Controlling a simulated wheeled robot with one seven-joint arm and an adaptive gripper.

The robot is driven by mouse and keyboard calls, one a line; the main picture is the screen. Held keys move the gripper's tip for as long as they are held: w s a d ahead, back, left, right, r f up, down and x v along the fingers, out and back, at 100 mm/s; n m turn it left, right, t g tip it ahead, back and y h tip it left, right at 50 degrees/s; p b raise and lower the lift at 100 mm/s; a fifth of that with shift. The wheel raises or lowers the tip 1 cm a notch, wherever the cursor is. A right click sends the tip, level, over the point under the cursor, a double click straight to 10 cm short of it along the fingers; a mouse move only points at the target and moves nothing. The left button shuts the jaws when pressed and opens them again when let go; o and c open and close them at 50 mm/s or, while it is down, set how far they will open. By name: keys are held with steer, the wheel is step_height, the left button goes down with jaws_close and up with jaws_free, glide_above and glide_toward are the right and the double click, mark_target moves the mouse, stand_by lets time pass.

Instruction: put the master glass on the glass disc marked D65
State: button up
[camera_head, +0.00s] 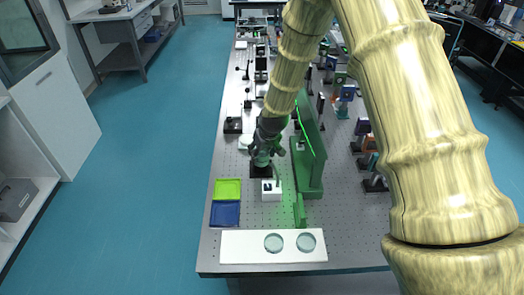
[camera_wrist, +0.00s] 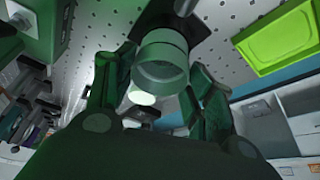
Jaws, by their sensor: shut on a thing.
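My gripper (camera_head: 267,147) is over the middle of the optical table, beside the tall green panel. In the wrist view, its two dark green fingers (camera_wrist: 157,92) are on either side of a pale green, glassy cylinder (camera_wrist: 162,73), which I take for the master glass. The gripper is shut on it. A dark square (camera_head: 261,171) is directly below or behind the cylinder; contact between them cannot be told. Two round glass discs, one left (camera_head: 274,243) and one right (camera_head: 306,242), lie on a white board (camera_head: 240,246) at the table's near end. No D65 marking is readable.
A green panel (camera_head: 312,165) stands just right of my gripper. A white block (camera_head: 271,190) stands between gripper and board. A lime tray (camera_head: 228,189) and a blue tray (camera_head: 225,214) lie at the left edge. Several optical mounts crowd the table's far and right parts.

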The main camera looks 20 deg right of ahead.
steer(key=shift+f, duration=0.15)
steer(key=o, duration=1.1)
steer(key=shift+o, duration=0.2)
steer(key=shift+r, duration=0.2)
steer(key=b+v, duration=0.3)
steer(key=v, duration=0.9)
steer(key=shift+a+f, duration=0.1)
